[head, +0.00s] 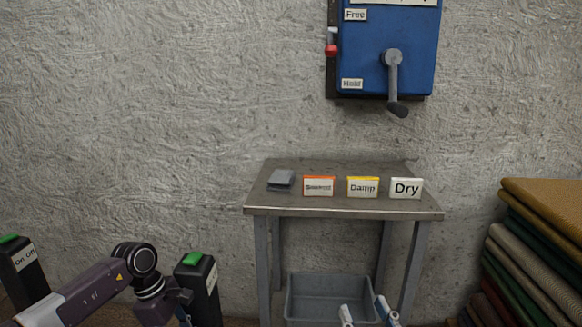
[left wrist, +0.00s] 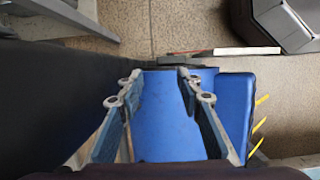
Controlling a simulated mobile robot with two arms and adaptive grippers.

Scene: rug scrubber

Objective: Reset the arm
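My right gripper (head: 365,311) shows at the bottom edge of the head view, in front of the grey bin. Its two pale fingertips stand apart with nothing seen between them. My left arm comes in from the lower left of the head view and ends near a black post with a green top (head: 200,285). Its gripper is mostly hidden there. In the left wrist view, the left gripper's fingers (left wrist: 160,74) are apart, above a smooth blue surface (left wrist: 170,120). I see nothing pinched between them.
A small metal table (head: 335,209) carries signs and a grey pad (head: 281,180). A grey bin (head: 332,300) is beneath it. A blue wall box (head: 415,50) with a crank hangs above. Folded rugs (head: 540,230) are stacked at right. Another green-topped post (head: 22,275) stands at far left.

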